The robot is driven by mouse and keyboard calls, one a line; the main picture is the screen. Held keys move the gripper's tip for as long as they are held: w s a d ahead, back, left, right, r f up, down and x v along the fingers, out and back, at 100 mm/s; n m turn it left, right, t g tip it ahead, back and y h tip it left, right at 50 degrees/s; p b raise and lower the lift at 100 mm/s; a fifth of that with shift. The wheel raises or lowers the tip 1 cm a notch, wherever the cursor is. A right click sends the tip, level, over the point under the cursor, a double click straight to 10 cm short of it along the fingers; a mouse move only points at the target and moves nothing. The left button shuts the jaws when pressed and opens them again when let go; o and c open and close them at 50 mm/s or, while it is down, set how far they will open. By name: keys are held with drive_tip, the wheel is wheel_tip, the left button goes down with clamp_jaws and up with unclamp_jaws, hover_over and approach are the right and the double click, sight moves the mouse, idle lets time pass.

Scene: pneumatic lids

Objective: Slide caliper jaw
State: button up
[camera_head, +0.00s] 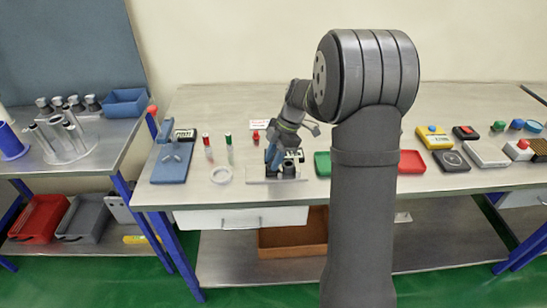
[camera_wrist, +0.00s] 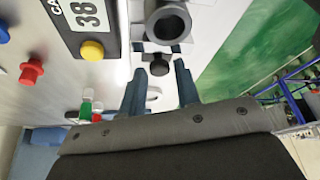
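The caliper device has a dark display housing (camera_wrist: 84,22) reading "38" with a yellow button (camera_wrist: 92,50), at the upper left of the wrist view. Beside it is a grey metal ring-shaped part (camera_wrist: 170,24), with a small black knob (camera_wrist: 159,68) just below it on what looks like the sliding jaw. My gripper (camera_wrist: 159,74) is open; its two blue-grey fingers stand either side of the knob, with a visible gap on each side. In the head view my gripper (camera_head: 272,158) is low over the caliper's light base plate (camera_head: 262,181), partly hiding the caliper (camera_head: 294,157).
A white ring (camera_head: 221,175) and red- and green-capped tubes (camera_head: 229,148) stand left of the caliper. A blue device (camera_head: 172,163) lies farther left. A green tray (camera_head: 322,163) is at right, partly behind my arm. The bench's front edge is close to the base plate.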

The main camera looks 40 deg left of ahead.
clamp_jaws()
drive_tip(key=shift+s+a, duration=1.15)
unclamp_jaws()
drive_tip(key=v, duration=1.7)
drive_tip(key=shift+w+r, duration=0.15)
drive_tip(key=shift+w, duration=0.05)
